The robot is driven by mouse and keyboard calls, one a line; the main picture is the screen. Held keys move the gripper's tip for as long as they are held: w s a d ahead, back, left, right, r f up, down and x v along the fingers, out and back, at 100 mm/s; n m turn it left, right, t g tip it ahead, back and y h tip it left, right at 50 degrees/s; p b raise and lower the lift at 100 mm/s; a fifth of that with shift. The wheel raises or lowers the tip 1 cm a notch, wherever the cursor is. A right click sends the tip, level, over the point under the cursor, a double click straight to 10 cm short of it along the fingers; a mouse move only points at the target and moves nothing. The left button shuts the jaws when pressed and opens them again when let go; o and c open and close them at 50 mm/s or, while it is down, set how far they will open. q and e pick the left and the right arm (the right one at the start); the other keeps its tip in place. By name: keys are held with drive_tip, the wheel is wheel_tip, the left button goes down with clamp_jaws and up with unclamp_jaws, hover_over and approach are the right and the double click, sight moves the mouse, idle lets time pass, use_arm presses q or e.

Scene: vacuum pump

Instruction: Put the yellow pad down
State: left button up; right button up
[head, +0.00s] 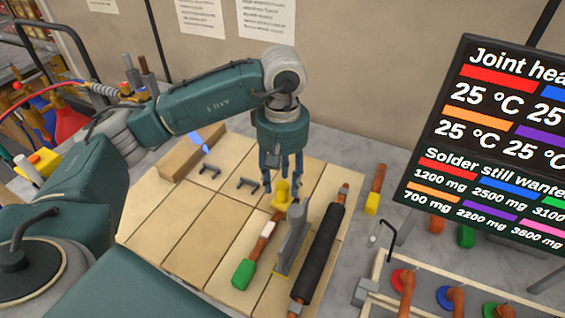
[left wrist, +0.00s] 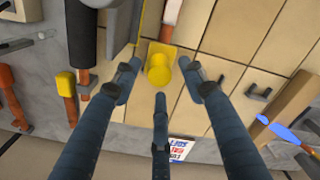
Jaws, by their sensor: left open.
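The yellow pad (head: 281,197), a square plate with a round knob on top, sits knob up on the tan tiled board, just behind a grey upright plate (head: 293,233). In the left wrist view the pad (left wrist: 160,68) shows at the top middle. My left gripper (head: 281,183) points down over the pad from behind. My right gripper is not in view.
Beside the pad lie a copper pipe with a green end (head: 244,273) and a black-sleeved pipe (head: 320,250). The front-left tiles (head: 170,230) are clear. A screen (head: 490,140) stands right.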

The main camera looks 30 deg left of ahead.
sight(283, 185)
use_arm(q)
wheel_tip(283, 185, up, 7)
drive_tip(key=shift+w+r+b, duration=0.1)
drive_tip(key=shift+b, duration=0.65)
drive_tip(key=shift+r, duration=0.65)
